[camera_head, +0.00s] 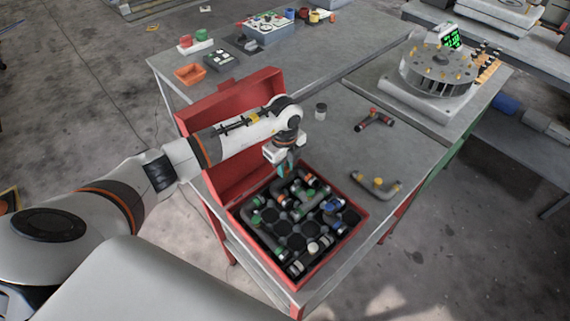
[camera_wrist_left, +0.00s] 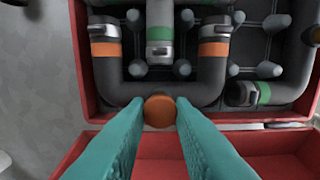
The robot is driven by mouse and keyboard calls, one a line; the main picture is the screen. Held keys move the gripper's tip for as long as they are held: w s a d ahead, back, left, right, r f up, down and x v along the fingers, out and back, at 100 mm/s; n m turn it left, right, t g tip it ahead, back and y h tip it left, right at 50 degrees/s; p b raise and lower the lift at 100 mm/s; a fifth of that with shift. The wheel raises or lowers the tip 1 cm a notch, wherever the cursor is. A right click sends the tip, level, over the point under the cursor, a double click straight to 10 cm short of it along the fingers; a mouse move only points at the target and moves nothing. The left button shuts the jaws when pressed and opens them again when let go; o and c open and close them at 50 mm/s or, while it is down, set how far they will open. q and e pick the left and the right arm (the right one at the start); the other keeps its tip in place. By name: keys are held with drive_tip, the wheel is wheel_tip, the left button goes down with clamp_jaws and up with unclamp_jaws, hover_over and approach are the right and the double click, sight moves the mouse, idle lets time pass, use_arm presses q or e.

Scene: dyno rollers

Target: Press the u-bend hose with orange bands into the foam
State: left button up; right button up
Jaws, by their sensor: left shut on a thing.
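The u-bend hose with orange bands (camera_wrist_left: 205,92) is dark grey and shows in the left wrist view, its bend toward the lid side of the red case (camera_head: 334,248). An orange band (camera_wrist_left: 104,49) sits on each of its two legs, with silver clamps beyond. It lies among the pegs of the dark foam (camera_head: 297,243); how deep it sits I cannot tell. My left gripper (camera_head: 283,170) is shut on the hose at the bend, its teal fingers either side of an orange round knob (camera_wrist_left: 159,111). My right gripper is not in view.
The case's red lid (camera_head: 218,104) stands open behind my left arm. Other hoses with green (camera_wrist_left: 160,33) and blue (camera_head: 331,205) bands fill the foam around. A grey hose with yellow ends (camera_head: 377,184) and a red-banded one (camera_head: 374,119) lie on the table to the right.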

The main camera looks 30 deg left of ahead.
use_arm(q)
drive_tip(key=shift+f, duration=0.3)
drive_tip(key=o, duration=1)
wheel_tip(320, 180, up, 12)
drive_tip(key=b, duration=0.3)
drive_tip(key=shift+s, duration=0.1)
